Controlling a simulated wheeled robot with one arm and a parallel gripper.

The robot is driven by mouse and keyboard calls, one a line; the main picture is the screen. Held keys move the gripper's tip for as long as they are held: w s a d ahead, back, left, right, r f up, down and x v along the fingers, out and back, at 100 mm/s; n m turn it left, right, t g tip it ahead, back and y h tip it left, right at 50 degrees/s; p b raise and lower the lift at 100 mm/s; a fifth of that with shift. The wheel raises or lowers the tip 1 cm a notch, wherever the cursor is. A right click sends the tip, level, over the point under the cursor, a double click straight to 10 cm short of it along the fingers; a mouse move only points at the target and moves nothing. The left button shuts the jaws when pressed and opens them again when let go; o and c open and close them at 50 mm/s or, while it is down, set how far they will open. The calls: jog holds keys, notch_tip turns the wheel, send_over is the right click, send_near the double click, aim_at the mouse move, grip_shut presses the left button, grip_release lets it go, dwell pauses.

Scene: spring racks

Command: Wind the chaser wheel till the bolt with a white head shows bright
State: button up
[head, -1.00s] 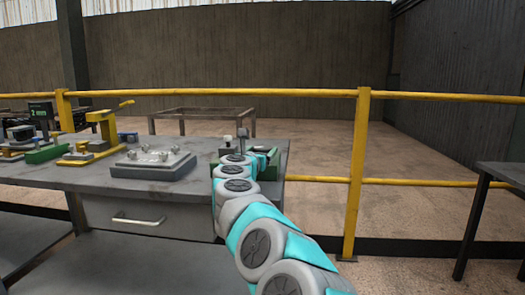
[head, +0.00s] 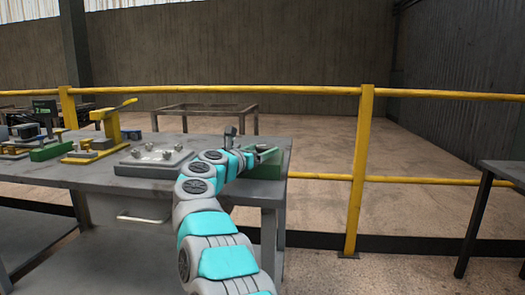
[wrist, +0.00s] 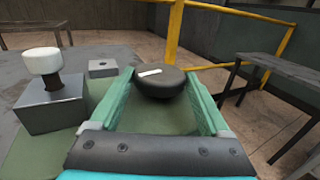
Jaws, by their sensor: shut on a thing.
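The chaser wheel (wrist: 160,84) is a dark round knob with a white mark on its top, in the middle of the wrist view. My gripper (wrist: 162,92) has its green fingers on either side of the wheel and is shut on it. The bolt with a white head (wrist: 42,62) stands upright on a grey block (wrist: 52,104) left of the gripper. Its head looks plain off-white. In the head view my arm reaches to the table's right end and hides most of the wheel.
A small grey block with a hole (wrist: 102,68) sits beyond the bolt. On the table (head: 100,178), a grey plate with several knobs (head: 152,162) and a yellow clamp (head: 112,125) stand to the left. A yellow railing (head: 362,170) runs behind. Another table (head: 500,168) stands at right.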

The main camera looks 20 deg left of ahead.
aim_at(259, 151)
jog(key=shift+a+r+m+h, duration=0.15)
jog(key=shift+m+h, duration=0.45)
jog(key=shift+h, duration=0.3)
jog(key=shift+g, duration=0.3)
dwell(0.3)
jog(key=o, duration=1.2)
jog(key=shift+a, duration=0.1)
jog(key=shift+s+a+f+b, duration=0.1)
jog(key=shift+s+f+b, duration=0.1)
jog(key=shift+s+b, duration=0.1)
jog(key=b+v, duration=0.3)
jog(key=v, duration=0.3)
jog(key=shift+f+b, duration=0.1)
jog(key=shift+b, duration=0.2)
jog(key=shift+s+a, duration=0.15)
jog(key=shift+s, duration=0.35)
jog(key=shift+r, duration=0.2)
